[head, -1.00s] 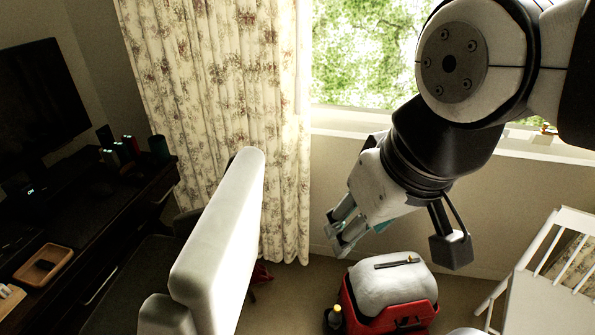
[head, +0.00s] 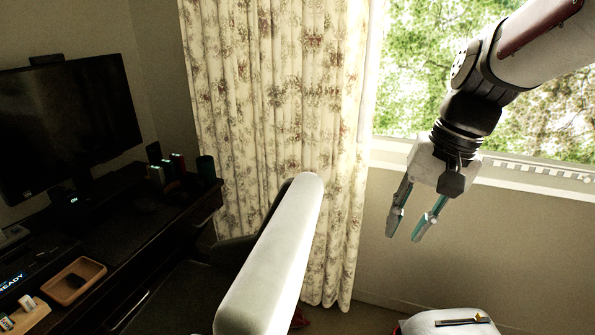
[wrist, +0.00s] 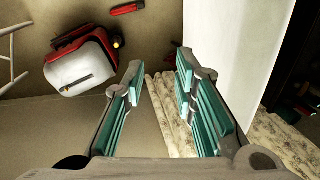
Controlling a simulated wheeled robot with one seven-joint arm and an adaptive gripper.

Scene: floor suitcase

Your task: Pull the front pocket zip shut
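The suitcase is red with a bulging pale grey face. In the head view only its pale top (head: 425,322) shows at the bottom edge; the rest is cut off. A dark zip strip with a yellowish end (head: 460,321) lies on that face. In the wrist view the whole suitcase (wrist: 97,58) is at upper left, with the strip (wrist: 77,84) on its pale face. My gripper (head: 404,237) is open and empty, in the air well above the suitcase, in front of the wall below the window. Its two spread fingers also show in the wrist view (wrist: 160,72).
A tall white slab (head: 270,260) stands left of my gripper; a large white surface (wrist: 235,50) is close to the right finger in the wrist view. A floral curtain (head: 280,120) hangs behind. A dark desk (head: 120,240) with a monitor stands left. A red item (wrist: 127,8) lies on the floor.

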